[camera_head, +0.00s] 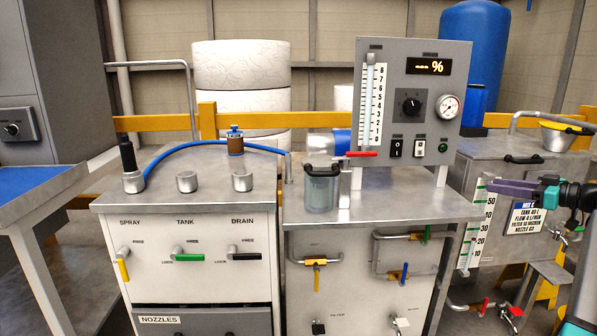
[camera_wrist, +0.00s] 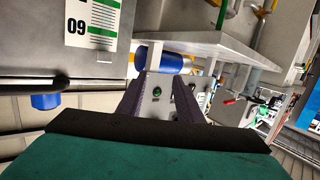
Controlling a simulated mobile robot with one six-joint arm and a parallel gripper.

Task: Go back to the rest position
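My gripper (camera_head: 500,189) is at the right side of the head view, with purple fingers pointing left in front of the grey tank. In the wrist view my gripper (camera_wrist: 164,90) shows its two fingers apart, with nothing held between them. A grey panel with a green button shows through the gap, well beyond the fingertips. In the head view the fingers are beside the upper part of the white level scale (camera_head: 479,225) and do not clearly touch it.
The grey tank (camera_head: 500,150) with its sign (camera_head: 523,218) stands behind my gripper. Left of it is a bench with a gauge panel (camera_head: 441,70) and a clear jug (camera_head: 321,190). A cabinet (camera_head: 199,230) with coloured levers stands further left. A blue-topped table (camera_head: 35,182) is at far left.

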